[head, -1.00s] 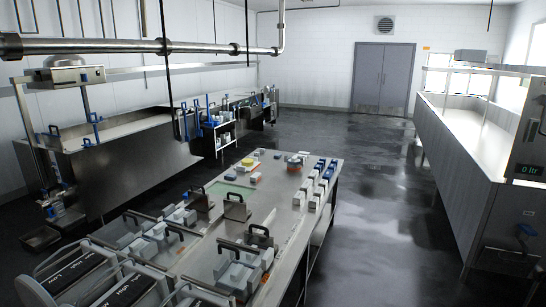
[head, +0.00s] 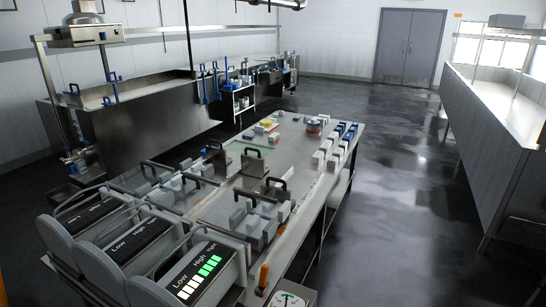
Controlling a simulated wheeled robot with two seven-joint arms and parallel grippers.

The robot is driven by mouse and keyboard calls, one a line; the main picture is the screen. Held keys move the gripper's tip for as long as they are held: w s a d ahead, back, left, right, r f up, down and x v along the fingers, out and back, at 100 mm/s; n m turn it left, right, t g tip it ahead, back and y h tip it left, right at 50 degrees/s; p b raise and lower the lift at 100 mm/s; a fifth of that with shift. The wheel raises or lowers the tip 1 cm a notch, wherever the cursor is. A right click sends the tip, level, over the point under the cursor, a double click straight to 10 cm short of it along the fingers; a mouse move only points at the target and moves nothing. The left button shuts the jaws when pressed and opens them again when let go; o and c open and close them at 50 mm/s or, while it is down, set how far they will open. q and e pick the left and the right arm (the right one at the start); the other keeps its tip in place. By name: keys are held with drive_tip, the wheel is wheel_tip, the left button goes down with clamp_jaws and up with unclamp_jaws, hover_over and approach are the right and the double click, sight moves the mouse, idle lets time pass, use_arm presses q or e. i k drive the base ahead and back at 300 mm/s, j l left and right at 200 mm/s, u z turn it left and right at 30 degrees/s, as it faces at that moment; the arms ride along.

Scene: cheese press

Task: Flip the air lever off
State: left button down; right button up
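An upright orange-handled lever (head: 264,278), likely the air lever, stands at the near end of the steel table, low in the head view. A small box with a white, green-marked face (head: 288,299) sits just right of its foot, partly cut off by the bottom edge. To its left is a dark Low/High panel (head: 200,276) with lit white and green bars. I cannot tell from the lever's pose whether it is on or off. Neither of my grippers shows in the head view.
Two more Low/High panels (head: 135,240) (head: 87,213) stand further left. The steel table (head: 215,205) carries grey press parts, black-handled plates and several white and blue blocks. A long vat (head: 140,130) stands behind on the left. The dark floor (head: 400,220) right of the table is clear.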

sight(264, 268)
drive_tip(key=i+l+u, duration=0.2)
drive_tip(key=u, duration=0.15)
drive_tip(key=i+l+u, duration=0.15)
drive_tip(key=l+u, duration=0.25)
